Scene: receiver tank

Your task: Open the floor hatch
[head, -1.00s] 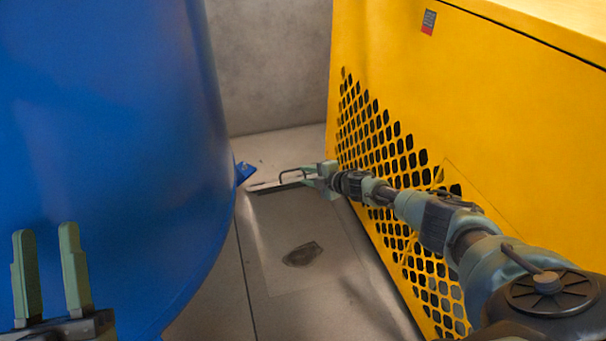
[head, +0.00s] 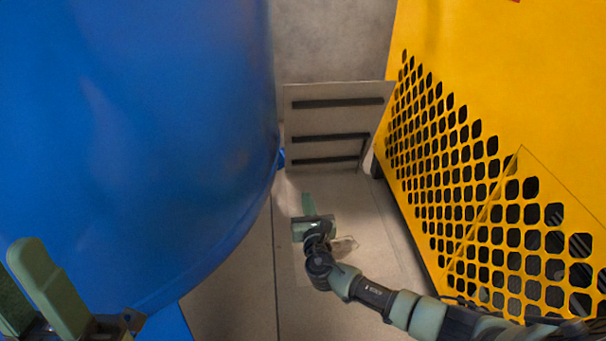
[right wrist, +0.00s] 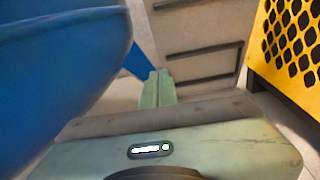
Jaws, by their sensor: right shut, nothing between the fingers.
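The floor hatch lid (head: 335,122) stands raised, close to upright, in front of the back wall in the head view. Dark bars cross the face turned to me. The lid also shows in the right wrist view (right wrist: 198,28), ahead of the fingers. My right gripper (head: 308,201) is shut and empty, low over the floor on the near side of the lid, and looks apart from it. Its fingers lie together in the right wrist view (right wrist: 158,78). My left gripper (head: 32,283) is open and empty at the lower left, partly cut by the frame edge.
A large blue tank (head: 130,130) fills the left side. A yellow cabinet with a perforated grille (head: 500,90) stands close on the right. Between them runs a narrow strip of grey floor (head: 240,290). A grey wall (head: 330,40) closes the back.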

